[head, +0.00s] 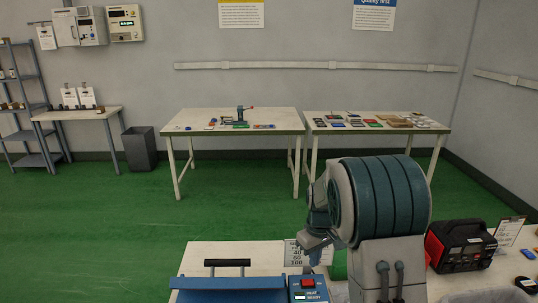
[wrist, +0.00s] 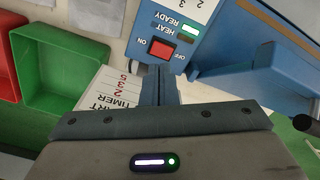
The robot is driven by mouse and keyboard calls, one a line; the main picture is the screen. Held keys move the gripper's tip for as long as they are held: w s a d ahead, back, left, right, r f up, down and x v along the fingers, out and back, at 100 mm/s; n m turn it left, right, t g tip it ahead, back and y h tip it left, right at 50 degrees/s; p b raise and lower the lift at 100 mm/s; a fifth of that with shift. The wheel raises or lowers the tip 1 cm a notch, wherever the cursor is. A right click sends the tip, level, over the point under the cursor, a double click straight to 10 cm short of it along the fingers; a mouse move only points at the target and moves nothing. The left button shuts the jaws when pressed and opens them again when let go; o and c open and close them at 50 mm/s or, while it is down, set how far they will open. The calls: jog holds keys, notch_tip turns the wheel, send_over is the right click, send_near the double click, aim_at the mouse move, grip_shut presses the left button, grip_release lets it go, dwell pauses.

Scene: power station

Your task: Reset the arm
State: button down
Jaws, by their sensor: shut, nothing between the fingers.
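My arm (head: 385,205) is bent in front of the head camera and hides part of the table. My gripper (wrist: 160,72) is shut and empty in the wrist view, with its fingertips close together near the red ON/OFF switch (wrist: 162,48) of a blue machine (wrist: 200,25). I cannot tell whether the tips touch the machine. In the head view the blue machine (head: 225,283) stands at the front, with a black handle on top. Its red switch (head: 308,283) shows below my wrist. A green light is lit by READY in the wrist view.
A green bin (wrist: 60,70) and a red bin (wrist: 8,62) lie left in the wrist view, near a printed timer card (wrist: 105,95). A red and black device (head: 460,246) stands right of my arm. Two tables stand at the back wall; green floor between is clear.

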jog(key=s+r+m+t, duration=0.2)
jog(key=s+r+m, duration=0.1)
jog(key=s+r, duration=0.9)
jog(key=s+m+t, duration=0.1)
jog(key=s+m, duration=0.1)
jog(key=s, duration=1.2)
jog(key=shift+s+r+m, duration=0.15)
jog(key=shift+s+m, duration=0.15)
jog(key=shift+s, duration=0.1)
jog(key=w+a+f, duration=0.1)
jog(key=w+f, duration=0.2)
jog(key=w, duration=0.9)
jog(key=w+f+p, duration=0.1)
jog(key=w+f, duration=0.3)
jog(key=w, duration=0.8)
jog(key=shift+w+a, duration=0.25)
jog(key=shift+a, duration=0.15)
